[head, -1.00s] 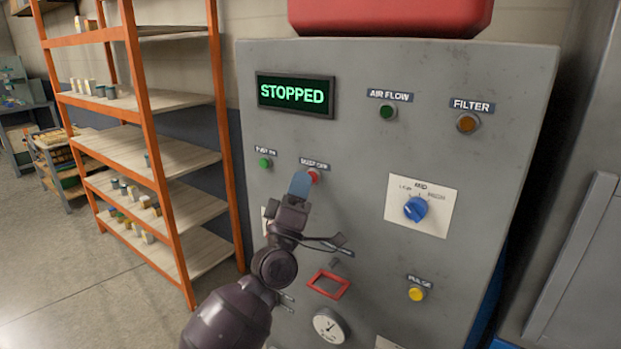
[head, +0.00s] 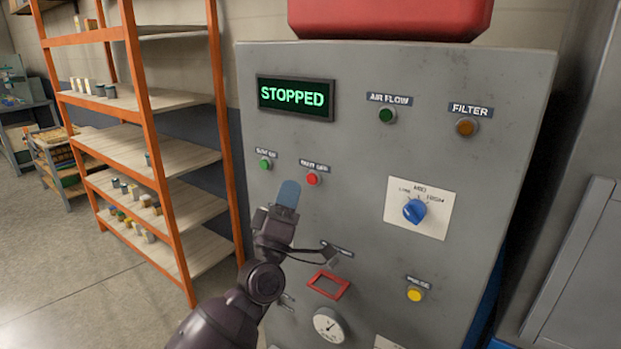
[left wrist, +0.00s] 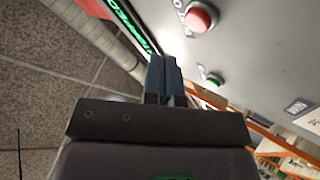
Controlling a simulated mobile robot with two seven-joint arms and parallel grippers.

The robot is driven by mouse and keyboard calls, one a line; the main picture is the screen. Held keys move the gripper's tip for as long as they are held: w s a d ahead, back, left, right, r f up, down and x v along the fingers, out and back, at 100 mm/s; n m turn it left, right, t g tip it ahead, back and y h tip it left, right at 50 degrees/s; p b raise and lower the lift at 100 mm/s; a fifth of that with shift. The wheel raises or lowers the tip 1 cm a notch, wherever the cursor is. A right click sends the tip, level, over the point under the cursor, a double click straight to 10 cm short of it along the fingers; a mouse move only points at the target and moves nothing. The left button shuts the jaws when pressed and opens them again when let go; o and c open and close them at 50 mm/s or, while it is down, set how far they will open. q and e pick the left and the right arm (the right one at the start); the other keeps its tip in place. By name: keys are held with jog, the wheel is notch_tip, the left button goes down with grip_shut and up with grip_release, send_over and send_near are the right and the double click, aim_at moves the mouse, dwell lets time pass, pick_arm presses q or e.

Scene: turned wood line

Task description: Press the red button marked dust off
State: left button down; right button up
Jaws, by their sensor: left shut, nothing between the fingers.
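The red dust off button (head: 313,179) sits on the grey control panel (head: 350,150) under a small dark label. It shows large in the left wrist view (left wrist: 201,17) near the top. My left gripper (head: 288,192) is shut and empty, with its blue fingertips a little below and left of the red button in the head view, apart from it. The shut fingers also show in the left wrist view (left wrist: 164,75). The display (head: 296,96) at the panel's upper left reads STOPPED in green. My right gripper is not in view.
A green button (head: 265,163) is left of the red one. A blue selector knob (head: 414,210), a yellow button (head: 415,294), a red frame (head: 328,284) and a gauge (head: 329,326) are also on the panel. An orange shelf rack (head: 150,130) stands at the left.

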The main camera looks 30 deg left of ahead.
pick_arm(q)
jog(key=s, duration=0.3)
jog(key=shift+a, duration=0.1)
dwell(0.5)
jog(key=shift+w, duration=0.1)
dwell(0.3)
